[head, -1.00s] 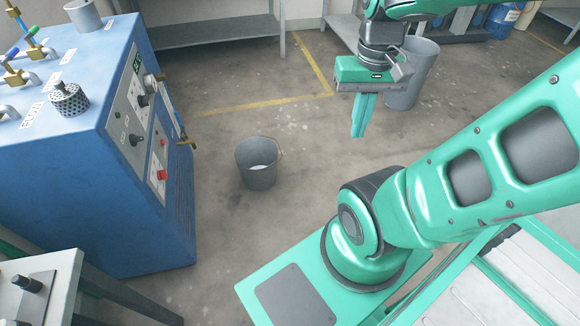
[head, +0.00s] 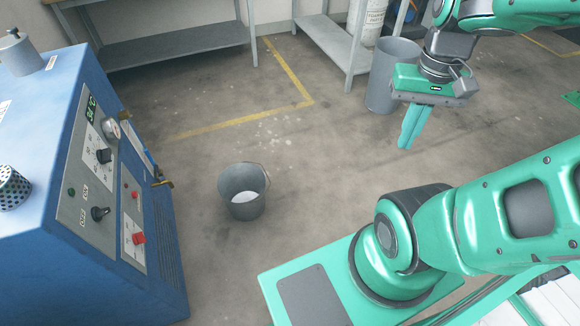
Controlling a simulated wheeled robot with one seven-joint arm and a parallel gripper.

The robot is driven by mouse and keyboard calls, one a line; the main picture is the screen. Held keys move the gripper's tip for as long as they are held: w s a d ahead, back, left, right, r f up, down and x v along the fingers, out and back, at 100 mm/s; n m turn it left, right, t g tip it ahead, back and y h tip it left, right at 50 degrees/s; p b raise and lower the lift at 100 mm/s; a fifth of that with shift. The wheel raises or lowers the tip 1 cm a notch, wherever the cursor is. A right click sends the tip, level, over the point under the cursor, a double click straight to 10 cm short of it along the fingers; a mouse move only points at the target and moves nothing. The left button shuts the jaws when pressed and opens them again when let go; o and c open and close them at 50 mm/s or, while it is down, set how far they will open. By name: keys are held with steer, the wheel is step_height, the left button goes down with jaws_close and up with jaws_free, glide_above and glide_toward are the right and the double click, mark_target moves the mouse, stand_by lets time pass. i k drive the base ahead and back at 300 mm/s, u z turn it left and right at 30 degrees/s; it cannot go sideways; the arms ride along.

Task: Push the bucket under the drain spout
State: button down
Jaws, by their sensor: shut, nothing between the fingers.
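A grey bucket (head: 243,208) stands upright on the concrete floor, with a wire handle and something white inside at the bottom. To its left is a blue machine (head: 150,250). A brass spout with a blue handle (head: 160,180) sticks out from the machine's side, to the left of the bucket and slightly farther back; I take it to be the drain spout. My gripper (head: 405,142) is shut and empty, pointing down in the air to the right of and beyond the bucket, well apart from it.
A taller grey bin (head: 391,82) stands behind my gripper. Metal shelving (head: 170,45) and a metal bench (head: 335,45) line the back. Yellow tape (head: 250,118) marks the floor. The floor between the bucket and my gripper is clear.

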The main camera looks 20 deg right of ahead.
mark_target(242, 187)
steer(key=i, duration=1.1)
steer(key=u, duration=0.45)
